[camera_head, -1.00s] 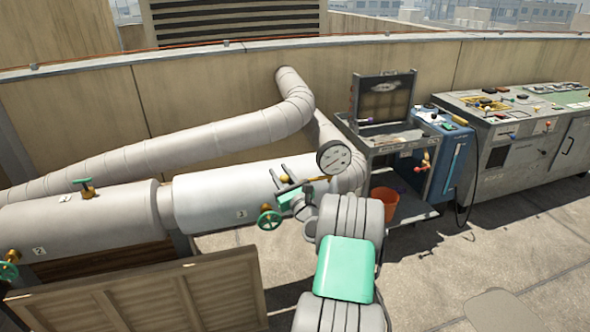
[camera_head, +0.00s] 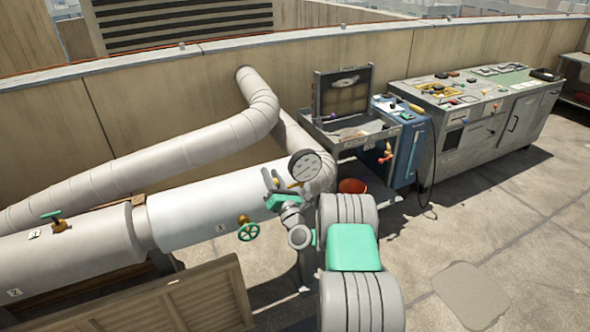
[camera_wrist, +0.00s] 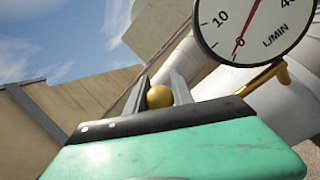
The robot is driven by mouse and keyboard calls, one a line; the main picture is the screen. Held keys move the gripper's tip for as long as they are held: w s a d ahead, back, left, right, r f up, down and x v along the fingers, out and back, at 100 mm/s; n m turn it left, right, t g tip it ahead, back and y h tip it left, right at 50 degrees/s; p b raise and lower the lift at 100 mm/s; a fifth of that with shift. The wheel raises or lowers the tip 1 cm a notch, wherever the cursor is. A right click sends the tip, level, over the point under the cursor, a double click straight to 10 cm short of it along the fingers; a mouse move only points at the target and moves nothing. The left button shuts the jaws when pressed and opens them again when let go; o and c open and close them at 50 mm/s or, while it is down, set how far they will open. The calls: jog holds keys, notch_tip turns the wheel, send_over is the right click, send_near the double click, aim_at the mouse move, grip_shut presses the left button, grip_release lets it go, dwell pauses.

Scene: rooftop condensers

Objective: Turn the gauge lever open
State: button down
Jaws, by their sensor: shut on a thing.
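A round white dial gauge (camera_head: 305,166) stands on the white pipe in the head view. In the wrist view the gauge (camera_wrist: 255,22) fills the top right, its red needle near 0 and "L/MIN" on its face. A brass lever bar (camera_wrist: 266,77) shows just under the dial. A round brass knob (camera_wrist: 159,97) sits between my gripper's two grey fingers (camera_wrist: 160,85), which are shut on it. Whether the knob and bar join is hidden. In the head view my green-bodied gripper (camera_head: 274,182) is at the left of the gauge.
A green handwheel (camera_head: 248,232) is on the pipe (camera_head: 190,217) left of my gripper; another green-handled valve (camera_head: 57,221) is farther left. A louvred panel (camera_head: 185,300) stands in front. A cart (camera_head: 345,135), an orange bucket (camera_head: 352,186) and a workbench (camera_head: 480,120) are behind right.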

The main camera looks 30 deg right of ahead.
jog(key=shift+w+d+r, duration=0.1)
jog(key=shift+d+r, duration=0.1)
jog(key=shift+r, duration=0.2)
jog(key=c, duration=1.5)
grip_release()
jog(key=o, duration=0.4)
jog(key=shift+f+m, duration=0.2)
jog(key=shift+m, duration=0.1)
jog(key=shift+f, duration=0.15)
jog(key=shift+s+f, duration=0.2)
jog(key=shift+s, duration=0.25)
jog(key=b+v, duration=0.4)
jog(key=v, duration=0.2)
jog(key=shift+s, duration=0.45)
